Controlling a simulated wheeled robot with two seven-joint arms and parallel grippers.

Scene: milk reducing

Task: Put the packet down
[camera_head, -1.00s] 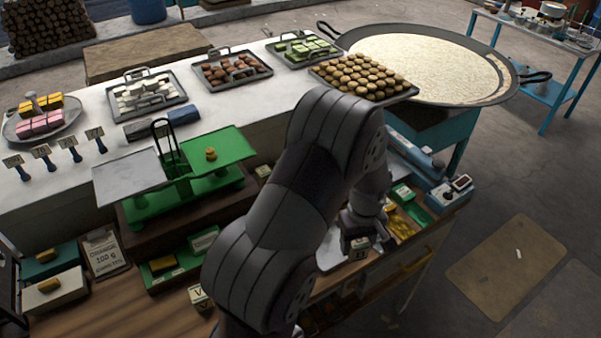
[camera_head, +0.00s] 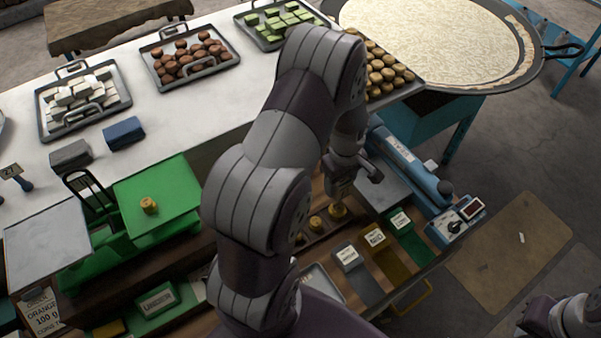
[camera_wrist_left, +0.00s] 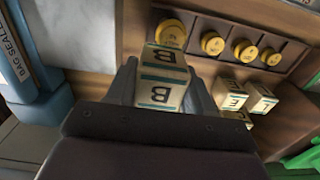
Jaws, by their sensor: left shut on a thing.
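My left gripper (camera_wrist_left: 165,95) is shut on a cream packet (camera_wrist_left: 162,80) with teal bands and a black letter B on two faces. The packet sits between the fingers in the left wrist view, beside a row of round brass pieces (camera_wrist_left: 212,43) in a wooden rack. In the head view my left gripper (camera_head: 340,185) is over the shelf below the counter, close to a brass piece (camera_head: 338,212). The packet is hard to make out there. Part of my right arm's end (camera_head: 545,315) shows at the bottom right, with its jaws unclear.
Several lettered cream packets (camera_wrist_left: 262,98) stand right of the held one in the left wrist view. A blue bag sealer (camera_head: 405,160) lies right of the gripper. Labelled coloured bays (camera_head: 405,240) lie nearer, and a green balance scale (camera_head: 150,205) stands left.

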